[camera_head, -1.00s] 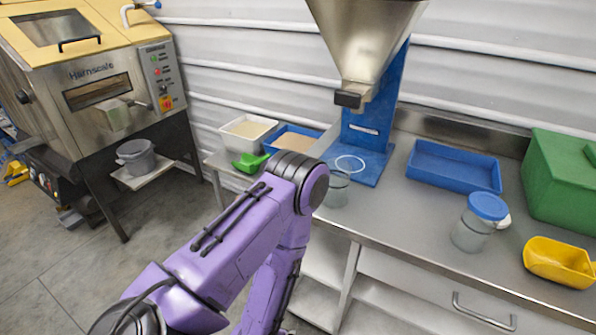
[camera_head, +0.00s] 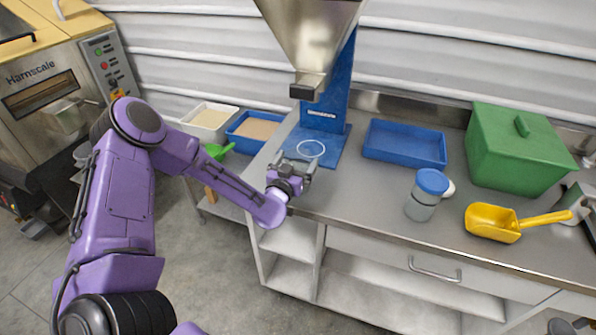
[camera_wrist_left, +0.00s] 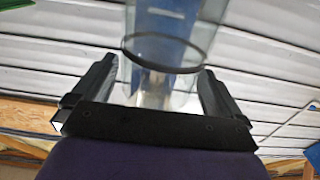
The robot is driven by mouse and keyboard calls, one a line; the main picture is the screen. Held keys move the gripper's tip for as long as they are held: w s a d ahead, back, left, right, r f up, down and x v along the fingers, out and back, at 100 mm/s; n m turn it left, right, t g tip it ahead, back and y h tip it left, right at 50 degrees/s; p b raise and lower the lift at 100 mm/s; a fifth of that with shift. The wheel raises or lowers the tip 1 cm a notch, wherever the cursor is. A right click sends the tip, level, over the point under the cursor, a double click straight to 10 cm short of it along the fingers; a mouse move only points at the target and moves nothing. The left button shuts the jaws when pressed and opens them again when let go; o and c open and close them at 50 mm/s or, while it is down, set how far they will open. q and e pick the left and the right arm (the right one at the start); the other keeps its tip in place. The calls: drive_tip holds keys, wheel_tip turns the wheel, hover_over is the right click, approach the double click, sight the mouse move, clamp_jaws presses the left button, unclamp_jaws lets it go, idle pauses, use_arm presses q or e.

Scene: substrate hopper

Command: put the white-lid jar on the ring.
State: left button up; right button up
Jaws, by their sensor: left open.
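My left gripper (camera_head: 298,166) is at the front-left of the steel bench, in front of the white ring (camera_head: 311,149) on the blue hopper base. In the left wrist view, a clear glass jar (camera_wrist_left: 165,75) with a dark band stands between the open fingers of the left gripper (camera_wrist_left: 160,90). No lid shows on this jar; in the head view the gripper mostly hides it. The ring looks empty. A blue-lid jar (camera_head: 428,192) stands farther right, with a white round piece (camera_head: 448,188), perhaps a lid, partly hidden behind it. My right gripper is not in view.
The hopper spout (camera_head: 308,86) hangs above the ring. A blue tray (camera_head: 404,145), green box (camera_head: 518,150) and yellow scoop (camera_head: 494,222) are to the right. A white bin (camera_head: 207,122) and a blue bin (camera_head: 254,130) are to the left. Bench between gripper and blue-lid jar is clear.

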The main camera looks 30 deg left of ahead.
use_arm(q)
drive_tip(key=shift+x, duration=0.75)
drive_tip(key=c, duration=1.4)
